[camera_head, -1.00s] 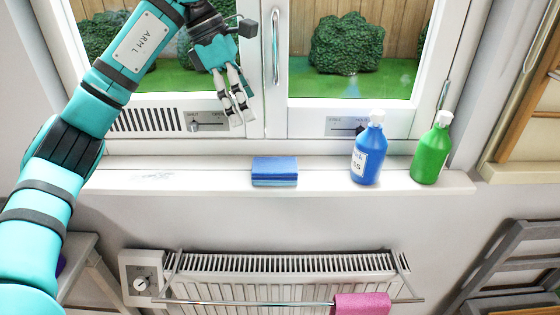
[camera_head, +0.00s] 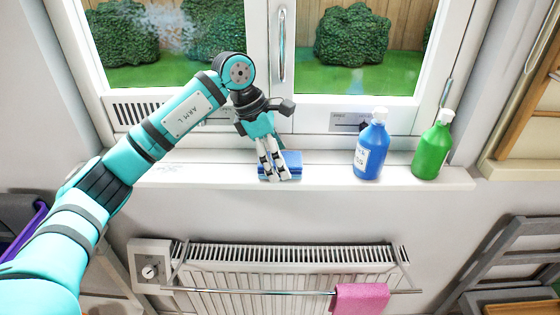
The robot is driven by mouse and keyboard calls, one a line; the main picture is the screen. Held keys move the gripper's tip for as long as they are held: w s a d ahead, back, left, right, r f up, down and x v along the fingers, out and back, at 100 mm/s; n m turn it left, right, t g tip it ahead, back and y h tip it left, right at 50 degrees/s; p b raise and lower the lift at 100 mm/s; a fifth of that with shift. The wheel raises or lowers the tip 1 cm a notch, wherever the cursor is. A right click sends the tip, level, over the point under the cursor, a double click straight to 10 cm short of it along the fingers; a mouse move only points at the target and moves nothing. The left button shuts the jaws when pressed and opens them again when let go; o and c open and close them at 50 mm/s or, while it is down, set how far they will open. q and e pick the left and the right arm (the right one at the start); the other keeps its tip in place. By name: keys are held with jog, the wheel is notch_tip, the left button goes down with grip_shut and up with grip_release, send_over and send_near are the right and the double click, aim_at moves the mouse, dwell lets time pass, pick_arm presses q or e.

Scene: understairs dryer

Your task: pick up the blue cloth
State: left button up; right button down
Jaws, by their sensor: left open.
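My left gripper (camera_head: 274,176) points down at the cloth and is open. Its fingers cover the cloth's left and middle part from this view. I cannot tell whether the fingers touch the cloth. My right gripper does not show.
A blue bottle (camera_head: 370,148) and a green bottle (camera_head: 433,150) stand on the sill (camera_head: 215,177) to the right of the cloth. Below are a radiator (camera_head: 290,270) and a pink cloth (camera_head: 360,299) on its rail. The sill's left part is clear.

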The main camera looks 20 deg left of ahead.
pick_arm(q)
jog(key=shift+d+f, duration=0.25)
jog(key=shift+f, duration=0.2)
jog(key=shift+f, duration=0.2)
dwell(0.4)
jog(key=shift+s+r, duration=0.15)
jog(key=c, duration=1.1)
jog(key=shift+a, duration=0.1)
jog(key=shift+c, duration=0.5)
